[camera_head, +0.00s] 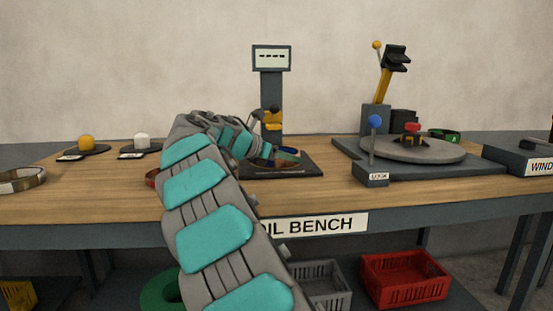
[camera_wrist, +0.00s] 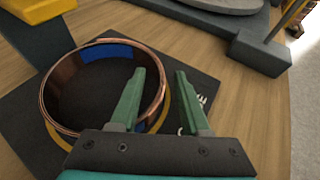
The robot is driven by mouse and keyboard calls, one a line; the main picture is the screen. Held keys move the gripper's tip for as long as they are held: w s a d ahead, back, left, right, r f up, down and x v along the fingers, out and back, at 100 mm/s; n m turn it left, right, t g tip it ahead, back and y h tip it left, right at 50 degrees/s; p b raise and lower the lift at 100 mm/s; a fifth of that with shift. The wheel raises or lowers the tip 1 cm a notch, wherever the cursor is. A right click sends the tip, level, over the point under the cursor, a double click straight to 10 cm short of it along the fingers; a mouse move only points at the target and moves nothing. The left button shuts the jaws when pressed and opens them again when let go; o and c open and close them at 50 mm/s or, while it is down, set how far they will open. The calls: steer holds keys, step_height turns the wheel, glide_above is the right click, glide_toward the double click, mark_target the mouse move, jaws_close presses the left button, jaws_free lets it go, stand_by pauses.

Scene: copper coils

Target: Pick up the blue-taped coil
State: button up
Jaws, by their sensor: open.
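The blue-taped coil (camera_wrist: 48,105) is a copper ring with a blue tape patch on its far inner wall, in the wrist view. It lies on a dark plate (camera_wrist: 22,125). My gripper (camera_wrist: 160,72) is open, with two green fingers. The left finger overlaps the ring's opening and the right finger is outside it, so the right wall shows between them. I cannot tell how deep the fingers reach. In the head view the coil (camera_head: 288,155) is partly hidden by my arm, on the plate of a stand with a display (camera_head: 272,57).
A yellow part (camera_wrist: 28,10) of the stand rises close to the coil at upper left in the wrist view. A round turntable (camera_head: 415,150) with a blue-knobbed lever (camera_head: 375,122) stands to the right. Another coil (camera_head: 22,180) lies at the bench's left end.

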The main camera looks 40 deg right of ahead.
jaws_close()
stand_by(0.3)
stand_by(1.1)
